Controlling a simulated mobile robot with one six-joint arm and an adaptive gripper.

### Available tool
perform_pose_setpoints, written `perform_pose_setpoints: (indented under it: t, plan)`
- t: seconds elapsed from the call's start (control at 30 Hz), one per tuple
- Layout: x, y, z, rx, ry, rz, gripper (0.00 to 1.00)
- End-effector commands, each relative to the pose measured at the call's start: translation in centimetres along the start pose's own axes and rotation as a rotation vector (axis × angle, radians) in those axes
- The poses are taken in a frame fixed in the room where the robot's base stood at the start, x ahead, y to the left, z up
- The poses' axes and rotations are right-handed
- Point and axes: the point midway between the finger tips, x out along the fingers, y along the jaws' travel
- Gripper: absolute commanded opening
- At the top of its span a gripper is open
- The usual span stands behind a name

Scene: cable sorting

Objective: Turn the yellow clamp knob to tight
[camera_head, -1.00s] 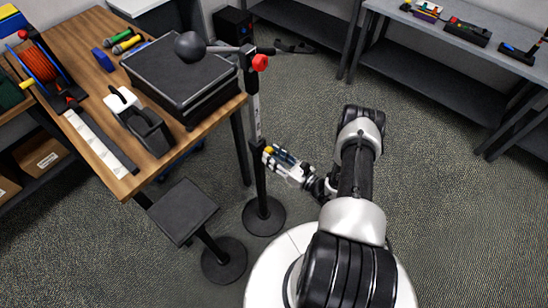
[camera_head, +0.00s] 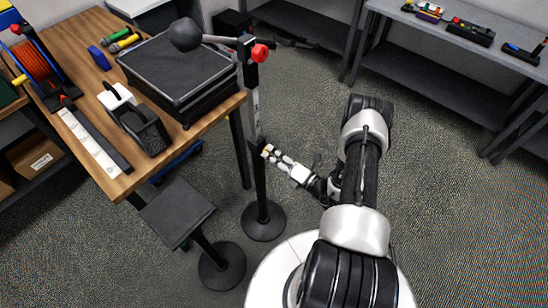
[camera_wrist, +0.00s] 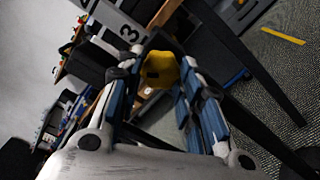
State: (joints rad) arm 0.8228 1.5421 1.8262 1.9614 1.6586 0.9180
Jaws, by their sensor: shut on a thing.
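The yellow clamp knob (camera_wrist: 160,70) shows between my fingertips in the wrist view. In the head view only a small bit of yellow (camera_head: 265,151) shows at the stand's pole, mostly hidden by the fingers. My gripper (camera_head: 272,154) reaches in from the right side of the pole and is shut on the knob. In the wrist view the blue-padded fingers of my gripper (camera_wrist: 158,88) lie on both sides of it.
A wooden table (camera_head: 195,130) with a black case (camera_head: 180,78) stands left. A small black stool (camera_head: 178,212) is near the stand's base (camera_head: 263,222). Open carpet lies right.

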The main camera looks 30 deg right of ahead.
Motion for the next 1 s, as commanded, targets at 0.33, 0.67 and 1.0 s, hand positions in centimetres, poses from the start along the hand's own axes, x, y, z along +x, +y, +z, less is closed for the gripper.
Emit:
perform_pose_setpoints:
  t: [0.33,0.67,1.0]
  plan:
    - [-0.01,-0.05,-0.09,0.319,0.001,-0.002,0.09]
    - [-0.02,0.04,-0.07,0.537,0.001,-0.002,0.09]
    - [-0.01,0.09,-0.04,0.628,0.001,-0.002,0.09]
